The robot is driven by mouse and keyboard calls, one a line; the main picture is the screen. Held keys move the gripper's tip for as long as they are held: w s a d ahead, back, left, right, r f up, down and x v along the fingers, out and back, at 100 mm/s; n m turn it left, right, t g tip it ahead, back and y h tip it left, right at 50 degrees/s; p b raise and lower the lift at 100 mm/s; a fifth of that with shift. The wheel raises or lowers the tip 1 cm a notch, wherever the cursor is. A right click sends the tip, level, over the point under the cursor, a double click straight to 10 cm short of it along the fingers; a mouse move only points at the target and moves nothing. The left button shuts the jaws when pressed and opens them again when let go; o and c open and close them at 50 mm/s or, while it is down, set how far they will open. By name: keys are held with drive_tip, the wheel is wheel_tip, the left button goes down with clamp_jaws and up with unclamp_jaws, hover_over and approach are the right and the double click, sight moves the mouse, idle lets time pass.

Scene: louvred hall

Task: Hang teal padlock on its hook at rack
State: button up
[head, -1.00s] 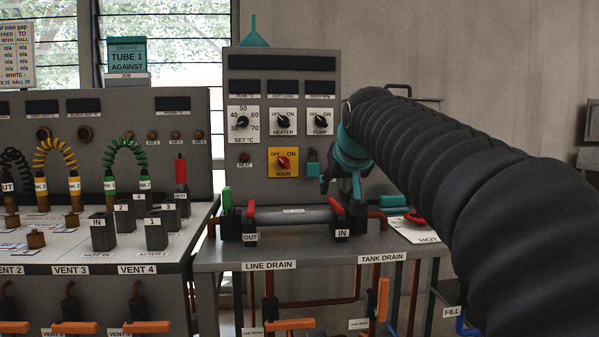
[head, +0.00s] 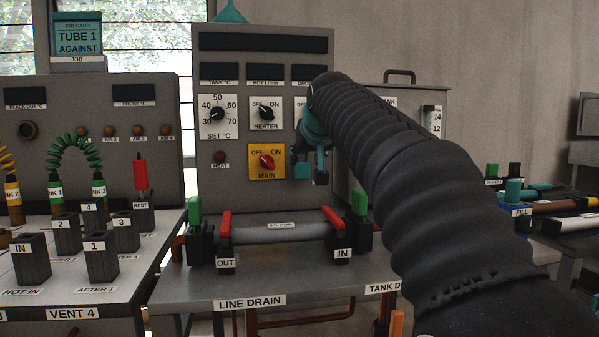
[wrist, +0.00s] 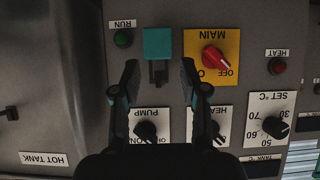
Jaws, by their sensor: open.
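The teal padlock (wrist: 158,43) is on the grey control panel beside the yellow MAIN switch plate, with its dark shackle toward my gripper in the upside-down wrist view. In the head view its teal body (head: 302,170) is partly hidden by my gripper. My gripper (wrist: 159,72) is open and empty, with a finger on each side of the shackle's line. The padlock body lies past the fingertips, and I cannot tell their gap to the panel. My gripper (head: 310,172) is in front of the panel in the head view. I cannot make out the rack's hook.
The red MAIN knob (wrist: 215,57) is close beside the right finger. The PUMP knob (wrist: 146,131) and HEATER knob lie below the fingers in the wrist view. A horizontal tube (head: 280,233) with red and green levers stands on the bench below. A side bench (head: 560,205) holds several tubes.

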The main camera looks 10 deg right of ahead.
sight(302, 169)
drive_tip(key=shift+p+x, duration=0.4)
drive_tip(key=shift+x, duration=3.75)
drive_tip(key=shift+d, duration=0.15)
clamp_jaws()
